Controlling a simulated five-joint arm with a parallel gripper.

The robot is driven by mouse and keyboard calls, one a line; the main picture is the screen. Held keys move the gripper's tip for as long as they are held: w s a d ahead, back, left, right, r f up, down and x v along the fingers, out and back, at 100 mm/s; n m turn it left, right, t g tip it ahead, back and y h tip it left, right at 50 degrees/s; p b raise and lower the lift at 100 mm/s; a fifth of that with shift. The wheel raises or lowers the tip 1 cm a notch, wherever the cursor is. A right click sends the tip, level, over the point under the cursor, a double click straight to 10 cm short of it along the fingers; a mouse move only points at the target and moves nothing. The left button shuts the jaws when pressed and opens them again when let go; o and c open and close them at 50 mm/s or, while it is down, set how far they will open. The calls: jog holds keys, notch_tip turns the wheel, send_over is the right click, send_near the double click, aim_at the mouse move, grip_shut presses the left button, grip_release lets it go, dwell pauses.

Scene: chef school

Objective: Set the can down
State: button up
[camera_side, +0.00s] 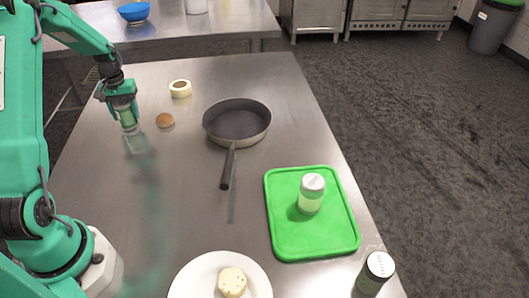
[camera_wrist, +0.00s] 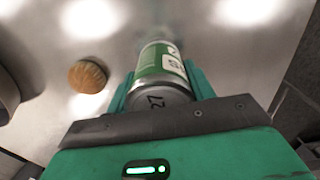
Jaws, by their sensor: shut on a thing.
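The can is green and white with a metal end (camera_side: 127,116). It also shows in the wrist view (camera_wrist: 160,68), with its metal end facing the camera. My gripper (camera_side: 122,100) is shut around the can, one finger on each side. In the side view the can is nearly upright, tilted slightly, low over the left part of the steel table (camera_side: 185,180). Its reflection shows just below it. I cannot tell whether its bottom touches the table.
A bun (camera_side: 165,120) lies close right of the can. Beyond are a tape-like ring (camera_side: 180,88) and a pan (camera_side: 237,122). A green board (camera_side: 285,238) holds a white-lidded jar (camera_side: 311,194). A plate (camera_side: 190,285) and dark jar (camera_side: 375,273) are in front.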

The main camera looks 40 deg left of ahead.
jog(key=shift+f, duration=0.1)
jog(key=o, duration=1.2)
notch_tip(320, 180, up, 12)
jog(key=shift+r, duration=0.1)
jog(key=shift+d+r, duration=0.1)
dwell(0.3)
